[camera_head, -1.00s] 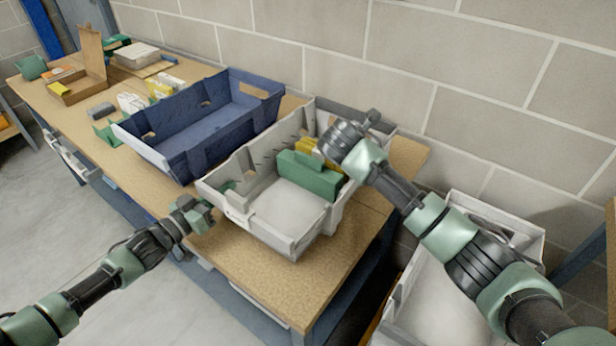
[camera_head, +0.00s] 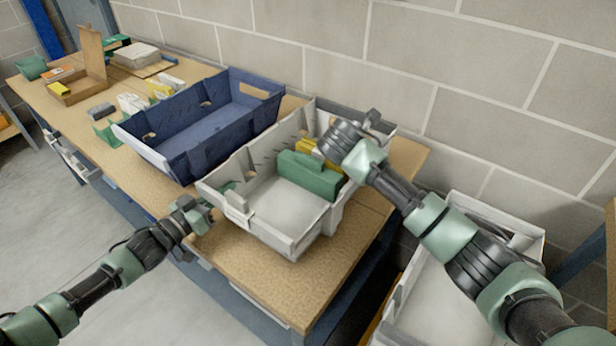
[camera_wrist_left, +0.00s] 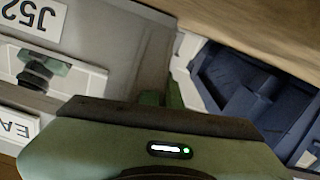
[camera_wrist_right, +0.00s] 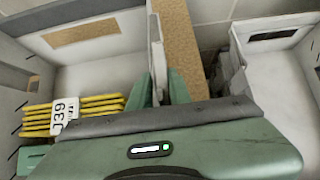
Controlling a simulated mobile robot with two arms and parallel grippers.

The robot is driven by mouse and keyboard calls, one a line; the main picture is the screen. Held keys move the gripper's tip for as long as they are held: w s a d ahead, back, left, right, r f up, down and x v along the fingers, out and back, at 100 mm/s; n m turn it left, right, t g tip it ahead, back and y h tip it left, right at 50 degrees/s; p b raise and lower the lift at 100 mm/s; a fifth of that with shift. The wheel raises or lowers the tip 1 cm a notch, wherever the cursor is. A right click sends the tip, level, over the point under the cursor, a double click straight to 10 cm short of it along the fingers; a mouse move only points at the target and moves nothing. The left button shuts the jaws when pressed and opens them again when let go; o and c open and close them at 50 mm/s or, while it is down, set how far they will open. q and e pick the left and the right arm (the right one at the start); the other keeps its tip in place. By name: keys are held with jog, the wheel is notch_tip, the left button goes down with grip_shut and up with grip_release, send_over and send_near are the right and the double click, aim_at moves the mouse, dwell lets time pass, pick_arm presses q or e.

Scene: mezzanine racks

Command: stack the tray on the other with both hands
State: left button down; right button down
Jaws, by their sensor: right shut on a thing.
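A light grey tray (camera_head: 292,243) stands on the bench, holding a green box (camera_head: 308,175) and yellow items (camera_head: 306,145). My right gripper (camera_head: 326,158) is at its far right side; in the right wrist view its fingers (camera_wrist_right: 160,88) are shut on the tray's wall (camera_wrist_right: 154,45). My left gripper (camera_head: 208,208) is at the tray's near left end. In the left wrist view its green fingers (camera_wrist_left: 163,95) are close to a grey wall; their gap is mostly hidden. A dark blue tray (camera_head: 178,150) stands to the left of the grey one.
Another grey tray (camera_head: 512,222) stands lower down at the right, by the block wall. An open cardboard box (camera_head: 88,88), a white case (camera_head: 136,56) and small cartons (camera_head: 165,86) crowd the bench's far end. Bare bench (camera_head: 335,272) shows at the near right.

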notch_tip(320, 180, up, 18)
jog(key=p, duration=1.8)
jog(key=shift+r, duration=0.2)
jog(key=shift+w, duration=0.1)
